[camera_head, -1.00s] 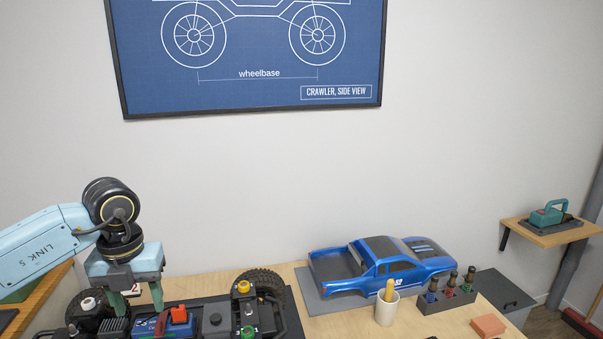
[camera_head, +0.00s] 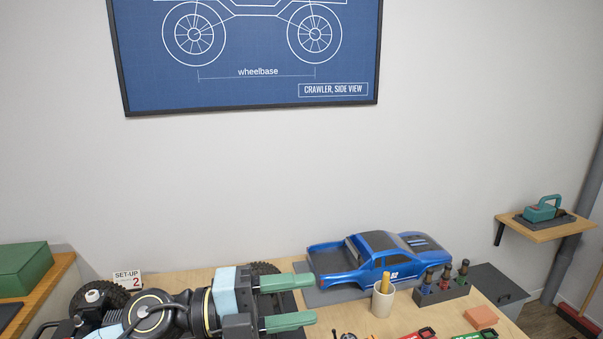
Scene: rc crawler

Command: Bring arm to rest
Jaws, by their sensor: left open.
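My left gripper (camera_head: 303,301) reaches in from the left, low over the bench, with its two green fingers pointing right. The fingers are apart and nothing is between them. My left arm covers most of the crawler chassis; a black tyre (camera_head: 97,297) of it shows at the left and part of another tyre (camera_head: 263,269) shows behind the gripper. The blue truck body (camera_head: 378,259) sits on a grey mat just right of and behind the fingers. My right gripper is not in view.
A white cup (camera_head: 382,300) with a yellow-handled tool stands right of the fingertips. A dark holder (camera_head: 441,292) with several bottles and an orange block (camera_head: 481,316) stand further right. A set-up sign (camera_head: 128,280) stands behind the chassis. Several red and green items lie along the front edge.

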